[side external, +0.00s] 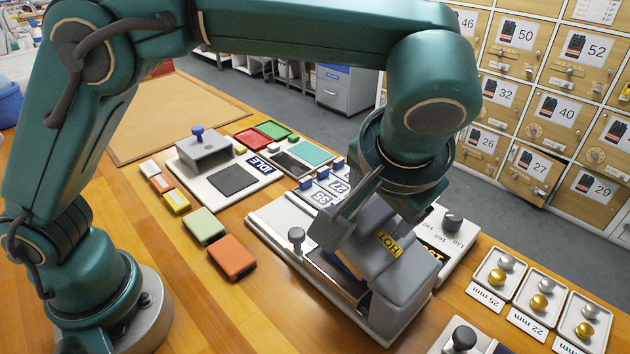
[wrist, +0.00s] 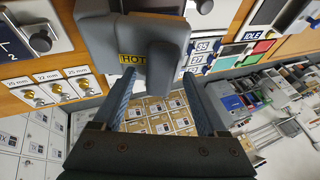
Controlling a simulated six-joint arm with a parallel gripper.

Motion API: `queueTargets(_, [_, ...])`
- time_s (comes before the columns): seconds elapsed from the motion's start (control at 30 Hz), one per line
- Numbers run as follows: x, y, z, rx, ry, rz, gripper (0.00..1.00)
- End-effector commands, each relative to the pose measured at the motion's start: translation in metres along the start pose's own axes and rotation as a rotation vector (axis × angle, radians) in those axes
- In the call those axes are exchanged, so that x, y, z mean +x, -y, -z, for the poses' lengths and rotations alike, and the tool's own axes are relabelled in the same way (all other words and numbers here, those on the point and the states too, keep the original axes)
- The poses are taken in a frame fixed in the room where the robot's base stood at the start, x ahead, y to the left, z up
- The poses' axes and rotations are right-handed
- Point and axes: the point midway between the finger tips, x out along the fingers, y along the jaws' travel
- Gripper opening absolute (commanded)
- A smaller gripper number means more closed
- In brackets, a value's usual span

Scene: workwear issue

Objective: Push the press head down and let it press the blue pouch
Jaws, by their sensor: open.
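The grey press, with a yellow HOT label on its raised head (side external: 400,265), stands at the front right of the bench. Its pale base plate (side external: 272,222) carries a small knob at the left. A dark flat plate (side external: 335,275) shows below the head. I cannot clearly make out a blue pouch; the head and my gripper hide much of the space under it. My gripper (side external: 347,217) is open, close beside and over the head. In the wrist view my gripper (wrist: 160,88) has its two fingers apart, with the head (wrist: 160,50) ahead between them; contact is unclear.
A green pouch (side external: 205,226) and an orange pouch (side external: 232,257) lie left of the press. A second station marked IDLE (side external: 229,180) stands behind them. Trays of snaps (side external: 541,300) and a dial box (side external: 449,235) are at the right. Bench at the front left is clear.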

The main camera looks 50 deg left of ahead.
Motion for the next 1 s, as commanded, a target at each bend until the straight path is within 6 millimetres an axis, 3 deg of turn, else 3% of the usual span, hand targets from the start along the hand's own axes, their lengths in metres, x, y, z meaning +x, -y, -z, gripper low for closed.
queueTargets(0.03, [-0.0001,0.0000,0.0000,0.000,0.000,0.000,0.75])
queueTargets(0.07, [-0.0001,0.0000,0.0001,0.000,0.000,0.000,0.67])
queueTargets(0.23, [-0.0002,0.0000,0.0001,0.000,0.000,0.000,0.02])
queueTargets(1.0, [-0.0007,-0.0002,0.0002,0.000,-0.001,-0.002,0.00])
